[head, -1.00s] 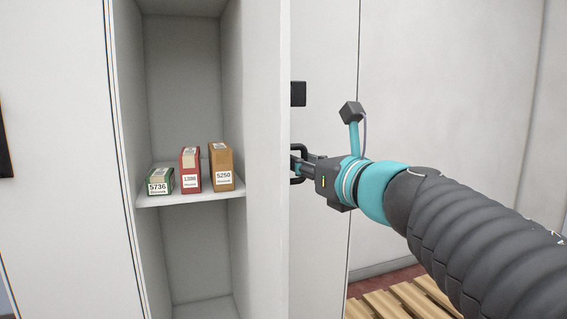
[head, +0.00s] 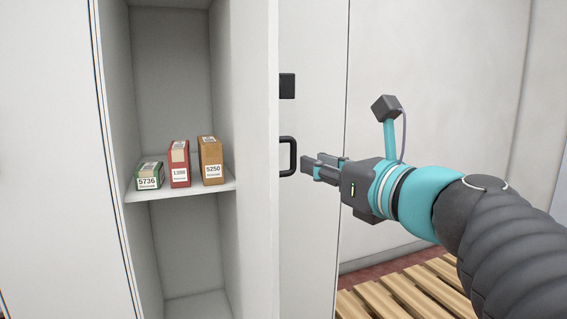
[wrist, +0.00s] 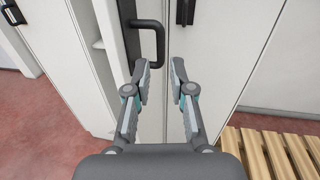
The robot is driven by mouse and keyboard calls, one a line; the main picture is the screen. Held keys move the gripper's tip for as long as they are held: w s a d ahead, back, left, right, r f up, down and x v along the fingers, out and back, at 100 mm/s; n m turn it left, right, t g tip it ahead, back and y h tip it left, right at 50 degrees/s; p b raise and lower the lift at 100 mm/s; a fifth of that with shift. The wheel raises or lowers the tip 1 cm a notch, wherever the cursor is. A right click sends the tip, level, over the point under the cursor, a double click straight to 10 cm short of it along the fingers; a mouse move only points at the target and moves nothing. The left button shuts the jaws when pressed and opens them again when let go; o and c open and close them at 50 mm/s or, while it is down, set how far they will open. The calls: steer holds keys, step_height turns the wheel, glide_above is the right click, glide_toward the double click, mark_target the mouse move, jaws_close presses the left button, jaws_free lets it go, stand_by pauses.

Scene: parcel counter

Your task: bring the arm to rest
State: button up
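My gripper (head: 322,168) is just right of a black bar handle (head: 288,157) on a white cabinet panel (head: 313,230) in the head view. The gripper is apart from the handle and holds nothing. In the wrist view the two fingers (wrist: 160,72) stand apart with a gap between them, and the handle (wrist: 159,45) shows ahead of them. My arm reaches in from the right, out over the wooden slats.
An open cabinet has a shelf (head: 185,194) bearing a green parcel (head: 149,175) marked 5736, a red parcel (head: 179,164) and a brown parcel (head: 211,160) marked 5250. A wooden pallet (head: 400,300) lies low at right. A black block (head: 287,86) sits above the handle.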

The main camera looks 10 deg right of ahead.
steer(key=w+d+m+t+h, duration=0.25)
steer(key=d+m+h, duration=0.65)
steer(key=m, duration=0.7)
steer(key=s+d+f+m+g+h+p, duration=0.1)
steer(key=s+d+f+m+g+h, duration=0.3)
steer(key=d+f+m, duration=0.65)
steer(key=s+a+f+m+g+p, duration=0.2)
steer(key=s+a+f+m+g, duration=0.2)
steer(key=f+m+g, duration=0.55)
steer(key=s+a+f+m+y+p, duration=0.3)
steer(key=s+a+f+m+y, duration=0.2)
steer(key=a, duration=0.7)
steer(key=shift+s+f, duration=0.25)
steer(key=shift+s, duration=1)
